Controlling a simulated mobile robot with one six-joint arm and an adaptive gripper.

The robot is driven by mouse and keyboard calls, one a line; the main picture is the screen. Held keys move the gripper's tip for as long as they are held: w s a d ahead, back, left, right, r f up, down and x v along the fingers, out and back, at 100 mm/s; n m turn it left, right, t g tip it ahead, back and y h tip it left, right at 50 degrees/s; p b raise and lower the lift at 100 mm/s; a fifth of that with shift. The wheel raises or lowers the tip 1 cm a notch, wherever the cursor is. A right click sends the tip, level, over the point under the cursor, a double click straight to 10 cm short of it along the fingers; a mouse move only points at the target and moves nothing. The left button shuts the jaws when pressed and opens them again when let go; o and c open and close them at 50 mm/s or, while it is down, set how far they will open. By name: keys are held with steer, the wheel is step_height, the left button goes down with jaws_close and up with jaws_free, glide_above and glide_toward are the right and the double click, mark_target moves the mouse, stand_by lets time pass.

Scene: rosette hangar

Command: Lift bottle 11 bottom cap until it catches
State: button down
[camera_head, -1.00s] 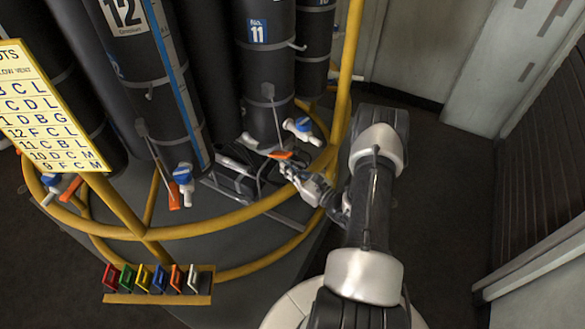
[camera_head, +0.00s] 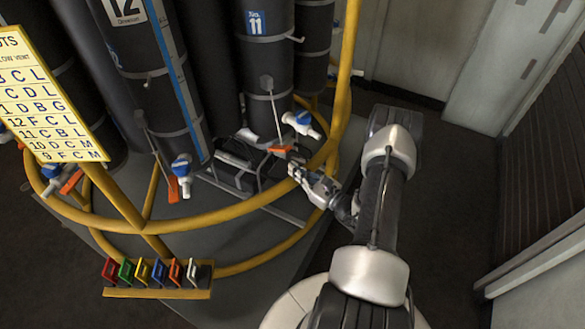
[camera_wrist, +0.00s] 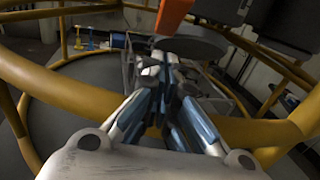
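Bottle 11 (camera_head: 268,62) is a tall dark cylinder with a blue "11" label, upright inside the yellow ring frame. At its lower end are a blue-and-white valve (camera_head: 302,123) and an orange lever (camera_head: 280,149). The orange piece also shows at the top of the wrist view (camera_wrist: 174,14), above and beyond the fingers. A dark round disc (camera_wrist: 200,46) lies beyond the fingertips; I cannot tell whether it is the bottom cap. My gripper (camera_head: 296,168) is just below right of the lever, apart from it. Its fingers (camera_wrist: 163,62) are together, with nothing visible between them.
The yellow ring rail (camera_head: 250,207) passes close under my gripper, with a yellow post (camera_head: 346,80) to its right. Bottle 12 (camera_head: 140,70) stands left. A rack of coloured tags (camera_head: 155,280) and a yellow chart (camera_head: 40,100) are left. Dark floor (camera_head: 450,180) is free at right.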

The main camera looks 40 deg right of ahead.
steer(key=s+d, duration=0.1)
steer(key=s, duration=0.7)
stand_by(0.4)
stand_by(0.4)
